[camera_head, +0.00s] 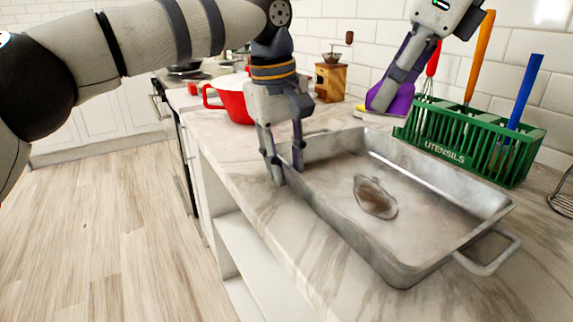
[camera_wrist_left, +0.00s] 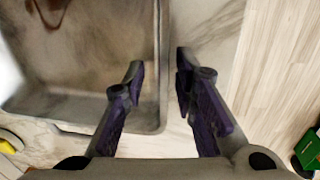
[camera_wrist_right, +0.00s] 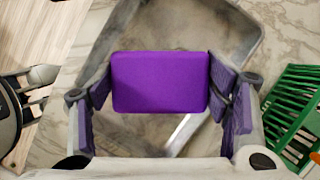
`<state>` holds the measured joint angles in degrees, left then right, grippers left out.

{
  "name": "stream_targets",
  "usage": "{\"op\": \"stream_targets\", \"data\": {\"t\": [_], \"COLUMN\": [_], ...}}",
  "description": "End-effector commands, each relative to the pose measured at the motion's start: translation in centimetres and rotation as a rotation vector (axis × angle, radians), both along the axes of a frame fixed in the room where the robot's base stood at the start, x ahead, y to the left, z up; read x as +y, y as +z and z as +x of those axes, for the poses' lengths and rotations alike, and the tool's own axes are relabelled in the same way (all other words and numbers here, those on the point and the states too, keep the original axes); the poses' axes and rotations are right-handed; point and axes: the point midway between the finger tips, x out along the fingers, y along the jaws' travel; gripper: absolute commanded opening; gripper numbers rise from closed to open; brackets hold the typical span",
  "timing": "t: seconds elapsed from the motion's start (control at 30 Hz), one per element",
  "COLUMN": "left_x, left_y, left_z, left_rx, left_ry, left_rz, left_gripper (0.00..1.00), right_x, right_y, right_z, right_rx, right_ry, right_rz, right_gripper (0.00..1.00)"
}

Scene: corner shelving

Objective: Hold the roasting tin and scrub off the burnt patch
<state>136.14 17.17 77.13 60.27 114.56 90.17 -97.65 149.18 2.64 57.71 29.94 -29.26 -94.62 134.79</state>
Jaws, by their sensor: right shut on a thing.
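The grey metal roasting tin (camera_head: 440,225) lies on the marble counter. A brown burnt patch (camera_head: 375,197) is on its floor. My left gripper (camera_head: 287,170) is at the tin's near left wall, pointing down. In the left wrist view its fingers (camera_wrist_left: 160,65) stand apart, one on each side of the tin's rim (camera_wrist_left: 163,45); contact cannot be told. My right gripper (camera_head: 388,98) is shut on a purple sponge block (camera_wrist_right: 160,82), beyond the tin's far side. A yellow edge (camera_head: 365,111) shows beside the purple block; whether it belongs to the block is unclear.
A green utensil rack (camera_head: 465,150) with red, orange and blue handles stands behind the tin, close to the right arm. A red pot (camera_head: 235,100) and a wooden coffee grinder (camera_head: 330,82) stand at the back left. The counter's front edge runs close to the tin.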

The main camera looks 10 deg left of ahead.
Motion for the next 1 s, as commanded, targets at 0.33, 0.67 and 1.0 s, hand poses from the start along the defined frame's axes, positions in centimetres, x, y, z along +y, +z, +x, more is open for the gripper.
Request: {"op": "stream_targets", "data": {"t": [0.33, 0.67, 1.0], "left_x": [-0.10, -0.11, -0.11], "left_y": [-1.52, -1.49, -1.46], "left_z": [0.15, 0.14, 0.14], "left_rx": [-0.001, -0.001, -0.001], "left_ry": [0.002, 0.001, 0.001], "left_rz": [0.001, 0.001, 0.001], "left_gripper": [0.26, 0.00, 0.00], "right_x": [-0.01, 0.00, 0.00], "right_y": [0.05, 0.04, 0.04], "right_z": [-0.01, -0.01, -0.01], "right_rx": [-0.001, -0.001, -0.001], "right_ry": [0.000, 0.000, 0.000], "right_rz": [0.000, 0.000, 0.000], "right_gripper": [0.48, 0.48, 0.48]}}
